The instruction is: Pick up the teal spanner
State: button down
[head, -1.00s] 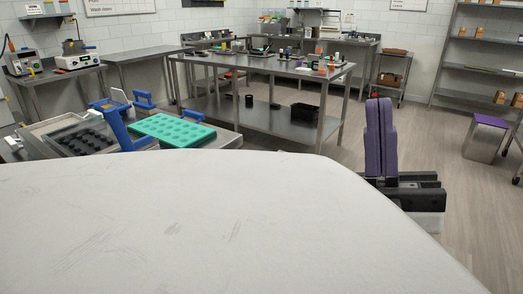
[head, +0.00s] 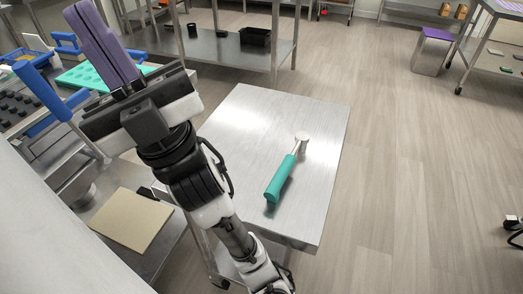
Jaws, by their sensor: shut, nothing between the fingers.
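The teal spanner (head: 281,177) lies alone on a small steel table (head: 250,112) in the head view. Its thick teal handle points toward me, and its metal head (head: 302,138) points away to the right. My gripper (head: 93,25), with purple fingers, is at the upper left of the view, raised and well apart from the spanner. Its fingers are together with nothing between them. My arm crosses the left side of the small table, and the spanner is in plain sight.
A depositor bench with a teal mould tray (head: 90,75) and blue handles stands at the left. A tan board (head: 131,219) lies on a lower steel surface. A steel table with a black bin (head: 256,37) stands behind.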

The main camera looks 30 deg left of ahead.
aim_at(271, 194)
jog(key=i+l+u, duration=0.15)
jog(key=u, duration=0.65)
jog(key=l+u, duration=0.15)
jog(key=u, duration=0.15)
jog(key=k+l+u, duration=0.1)
jog(key=u, duration=0.25)
jog(key=j+u, duration=0.15)
jog(key=l, duration=0.15)
jog(key=k+z, duration=0.05)
